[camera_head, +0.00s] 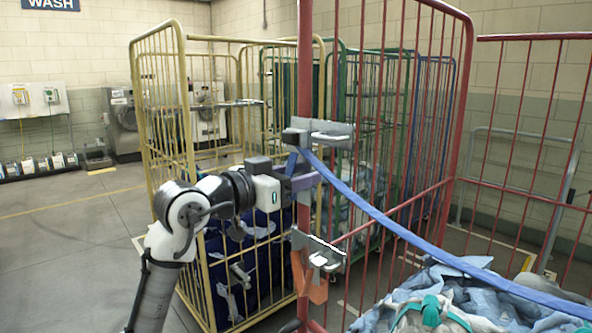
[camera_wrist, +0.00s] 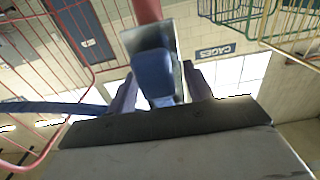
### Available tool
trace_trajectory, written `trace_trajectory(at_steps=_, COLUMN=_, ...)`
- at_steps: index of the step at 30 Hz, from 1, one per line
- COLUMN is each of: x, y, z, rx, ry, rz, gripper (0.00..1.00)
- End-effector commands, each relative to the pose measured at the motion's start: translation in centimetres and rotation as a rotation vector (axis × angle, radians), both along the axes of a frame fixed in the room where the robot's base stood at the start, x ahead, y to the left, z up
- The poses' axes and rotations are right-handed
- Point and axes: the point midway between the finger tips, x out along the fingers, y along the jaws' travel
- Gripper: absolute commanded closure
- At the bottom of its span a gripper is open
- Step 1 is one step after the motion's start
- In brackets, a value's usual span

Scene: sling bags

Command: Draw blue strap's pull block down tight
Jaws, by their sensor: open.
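The blue strap (camera_head: 400,230) runs from a grey buckle bracket (camera_head: 328,133) on the red cage post down to the right, over the laundry. It also shows at the left of the wrist view (camera_wrist: 52,107). The blue pull block (camera_wrist: 153,72) hangs beneath the bracket in the wrist view, and a small part shows in the head view (camera_head: 291,163). My gripper (camera_head: 298,178) is at the post just below the bracket. Its two purple-grey fingers (camera_wrist: 161,88) are open, one on either side of the block. Whether they touch it I cannot tell.
A lower grey bracket (camera_head: 318,250) with an orange strap end (camera_head: 309,283) is on the same red post (camera_head: 305,80). A yellow cage (camera_head: 160,130) with blue bags stands behind my arm. Laundry (camera_head: 440,300) fills the red cage.

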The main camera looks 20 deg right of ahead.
Motion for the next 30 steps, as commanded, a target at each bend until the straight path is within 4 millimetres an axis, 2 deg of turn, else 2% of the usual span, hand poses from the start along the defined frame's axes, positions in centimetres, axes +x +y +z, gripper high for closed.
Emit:
trace_trajectory(at_steps=9, x=0.1, y=-0.3, z=0.0, rx=0.000, ry=0.000, rz=0.000, gripper=0.49)
trace_trajectory(at_steps=21, x=0.1, y=-0.3, z=0.0, rx=0.000, ry=0.000, rz=0.000, gripper=1.00)
trace_trajectory(at_steps=26, x=0.1, y=-0.3, z=-0.1, rx=0.000, ry=0.000, rz=0.000, gripper=1.00)
trace_trajectory(at_steps=30, x=0.1, y=-0.3, z=-1.8, rx=-0.001, ry=0.001, rz=-0.002, gripper=1.00)
